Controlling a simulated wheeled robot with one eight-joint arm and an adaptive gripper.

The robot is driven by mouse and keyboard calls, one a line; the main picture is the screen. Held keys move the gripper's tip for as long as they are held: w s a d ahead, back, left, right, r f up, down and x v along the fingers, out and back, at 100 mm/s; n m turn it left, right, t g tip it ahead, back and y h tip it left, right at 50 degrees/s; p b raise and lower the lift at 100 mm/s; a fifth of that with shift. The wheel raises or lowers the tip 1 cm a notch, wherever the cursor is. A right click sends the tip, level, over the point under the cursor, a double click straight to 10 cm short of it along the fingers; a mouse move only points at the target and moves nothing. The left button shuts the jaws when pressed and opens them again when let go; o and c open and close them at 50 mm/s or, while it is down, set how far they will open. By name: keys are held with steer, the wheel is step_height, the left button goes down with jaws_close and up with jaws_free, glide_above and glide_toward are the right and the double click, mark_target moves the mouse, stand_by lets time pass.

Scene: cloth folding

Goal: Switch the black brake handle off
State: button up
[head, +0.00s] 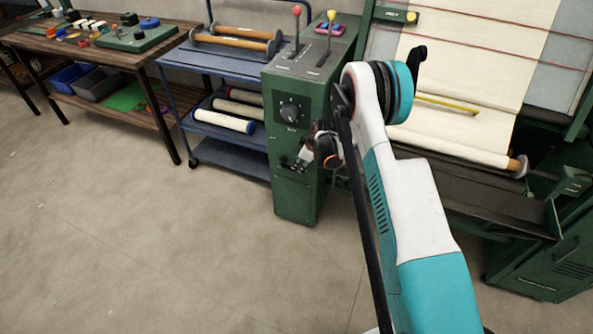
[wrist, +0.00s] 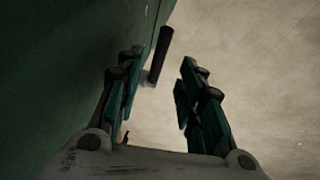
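In the wrist view a black cylindrical handle (wrist: 161,52) sticks out beside the green cabinet wall. I take it as the brake handle. It stands tilted, ahead of and between the fingertips, closer to the left finger. My gripper (wrist: 162,72) is open, with a clear gap between its dark teal finger pads, and nothing is gripped. I cannot tell whether the left finger touches the handle. In the head view my gripper (head: 300,158) is at the lower front of the green control cabinet (head: 292,195), and the handle cannot be made out clearly there.
The cabinet also carries a round black dial (head: 290,111), a red-knobbed lever (head: 297,12) and a yellow-knobbed lever (head: 331,16). A blue cart (head: 225,150) with rolls stands left. A loom with cream cloth (head: 470,60) is right. The floor in front is clear.

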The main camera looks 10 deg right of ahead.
steer(key=b+x, duration=0.1)
steer(key=x, duration=0.4)
steer(key=shift+w+a+f+b, duration=0.1)
steer(key=shift+f+b, duration=0.2)
steer(key=shift+c, duration=0.4)
jaws_close()
